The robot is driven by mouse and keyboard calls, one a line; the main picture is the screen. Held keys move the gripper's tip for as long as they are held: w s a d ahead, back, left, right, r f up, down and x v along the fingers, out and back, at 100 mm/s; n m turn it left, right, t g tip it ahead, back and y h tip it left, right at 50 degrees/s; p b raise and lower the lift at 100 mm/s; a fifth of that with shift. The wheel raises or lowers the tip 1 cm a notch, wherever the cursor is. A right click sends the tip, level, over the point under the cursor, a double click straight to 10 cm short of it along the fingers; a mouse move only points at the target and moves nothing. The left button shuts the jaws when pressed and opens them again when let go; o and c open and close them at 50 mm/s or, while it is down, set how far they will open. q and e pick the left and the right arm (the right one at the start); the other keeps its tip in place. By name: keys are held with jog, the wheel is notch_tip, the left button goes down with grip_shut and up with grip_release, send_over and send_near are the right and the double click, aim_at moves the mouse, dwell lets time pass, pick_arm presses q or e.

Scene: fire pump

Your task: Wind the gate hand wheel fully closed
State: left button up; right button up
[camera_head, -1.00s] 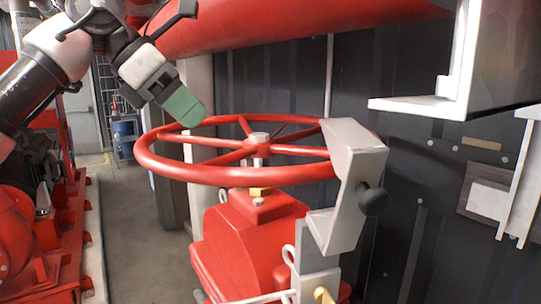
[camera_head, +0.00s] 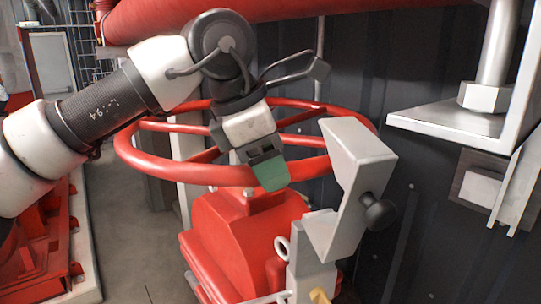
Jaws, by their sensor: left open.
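The red gate hand wheel (camera_head: 190,174) lies level on top of a red gear housing (camera_head: 232,232) in the middle of the view. My left gripper (camera_head: 270,174) is over the wheel's near rim, with a green fingertip pointing down at the front of the rim. It is open, and I cannot tell whether it touches the rim. The gripper and wrist hide the wheel's hub and part of its spokes. My right gripper is not in view.
A grey metal bracket (camera_head: 352,165) with a black knob (camera_head: 379,212) stands close at the wheel's right. A white shelf bracket (camera_head: 455,122) juts out at upper right. A red pipe (camera_head: 290,15) runs above. Red machinery (camera_head: 40,240) stands at left.

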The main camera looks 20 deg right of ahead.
pick_arm(q)
jog(key=shift+s+f, duration=0.2)
jog(key=shift+s, duration=0.1)
jog(key=shift+w+d, duration=0.1)
jog(key=shift+w, duration=0.1)
jog(key=shift+c, duration=0.8)
jog(key=shift+f, duration=0.1)
jog(key=shift+c, duration=1.3)
grip_shut()
